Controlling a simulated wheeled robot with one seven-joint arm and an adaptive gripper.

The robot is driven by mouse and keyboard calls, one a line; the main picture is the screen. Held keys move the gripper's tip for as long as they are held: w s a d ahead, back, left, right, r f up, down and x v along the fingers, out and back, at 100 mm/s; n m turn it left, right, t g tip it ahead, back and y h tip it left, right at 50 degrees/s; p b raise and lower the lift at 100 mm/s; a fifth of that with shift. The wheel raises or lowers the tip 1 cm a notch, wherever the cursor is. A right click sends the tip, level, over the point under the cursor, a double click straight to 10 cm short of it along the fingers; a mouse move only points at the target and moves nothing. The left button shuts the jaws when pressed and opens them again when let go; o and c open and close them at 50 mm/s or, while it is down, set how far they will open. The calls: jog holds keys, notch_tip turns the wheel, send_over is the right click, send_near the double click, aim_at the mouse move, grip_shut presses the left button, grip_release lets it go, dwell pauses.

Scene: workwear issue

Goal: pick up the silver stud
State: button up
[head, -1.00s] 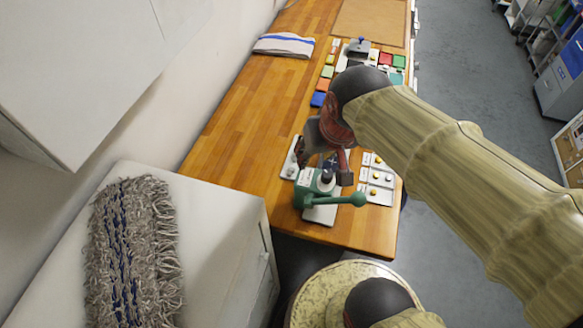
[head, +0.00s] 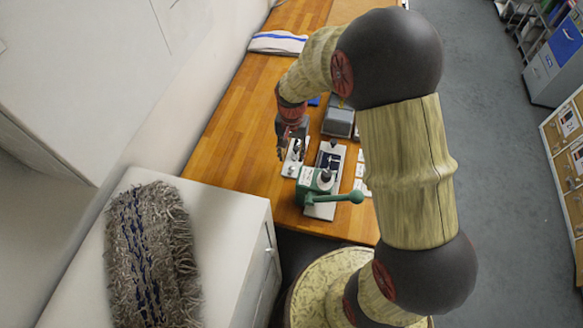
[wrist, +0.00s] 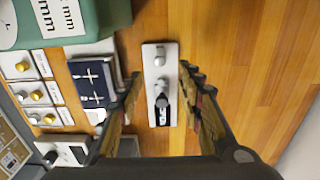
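A narrow white plate (wrist: 171,75) lies below my gripper (wrist: 160,76) in the wrist view, with silver studs standing on it. One silver stud (wrist: 160,59) is toward the plate's far end.
A green lever press (head: 318,187) stands close beside the plate. A dark blue tray (wrist: 93,82) and white cards with gold and silver studs (wrist: 37,95) lie to the left in the wrist view. Bare wood (wrist: 235,60) lies to the right. A folded cloth (head: 278,42) is farther back.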

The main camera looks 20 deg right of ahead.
aim_at(291, 167)
jog(key=f, duration=0.6)
jog(key=shift+s+a+f+b, duration=0.15)
jog(key=shift+s+f+b, duration=0.1)
jog(key=shift+b, duration=0.1)
jog(key=shift+c, duration=0.8)
jog(key=c, duration=0.7)
jog(key=shift+c, duration=0.2)
